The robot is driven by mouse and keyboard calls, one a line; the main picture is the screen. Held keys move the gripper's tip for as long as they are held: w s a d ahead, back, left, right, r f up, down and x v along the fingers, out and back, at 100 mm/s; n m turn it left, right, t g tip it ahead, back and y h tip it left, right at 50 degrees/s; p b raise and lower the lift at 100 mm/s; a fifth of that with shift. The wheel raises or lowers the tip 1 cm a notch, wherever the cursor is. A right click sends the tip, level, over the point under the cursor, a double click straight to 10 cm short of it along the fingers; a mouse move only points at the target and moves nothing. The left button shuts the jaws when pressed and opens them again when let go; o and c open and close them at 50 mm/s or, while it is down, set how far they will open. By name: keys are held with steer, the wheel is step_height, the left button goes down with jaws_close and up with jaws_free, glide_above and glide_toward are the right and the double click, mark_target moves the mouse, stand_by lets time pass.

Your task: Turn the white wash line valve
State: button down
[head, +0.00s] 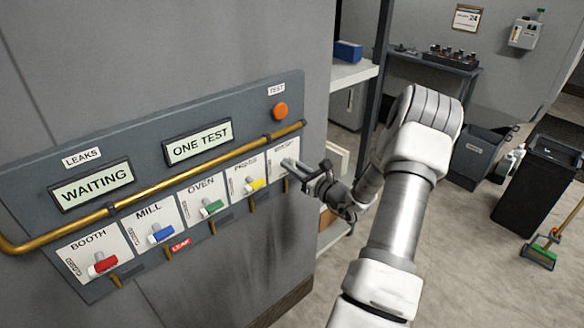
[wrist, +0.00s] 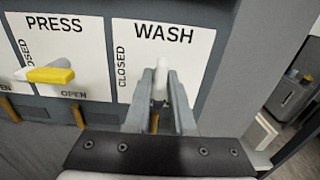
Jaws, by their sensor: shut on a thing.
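The white wash valve handle (wrist: 161,76) stands out from the white WASH plate (wrist: 186,48), between my fingers in the wrist view. My gripper (wrist: 160,95) is shut on it, one finger on each side. The handle appears upright in that view, its lower part hidden between the fingers. In the head view my gripper (head: 291,165) reaches the WASH plate (head: 284,146) at the panel's right end and hides most of the handle. The word CLOSED runs up the plate's left side; its lower edge is hidden.
The yellow PRESS handle (wrist: 50,75) lies sideways just left. Green OVEN (head: 212,208), blue MILL (head: 162,233) and red BOOTH (head: 102,264) handles follow. A brass pipe (head: 160,186) crosses above them. An orange TEST button (head: 280,111) and WAITING display (head: 94,184) sit higher. A shelf (head: 352,72) stands right.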

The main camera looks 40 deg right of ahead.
stand_by(0.3)
steer(key=c, duration=0.9)
jaws_free()
steer(key=s, duration=0.5)
steer(key=s+d, duration=0.1)
steer(key=s, duration=0.5)
steer(key=s+b, duration=0.1)
steer(key=s, duration=0.5)
steer(key=shift+s+d, duration=0.2)
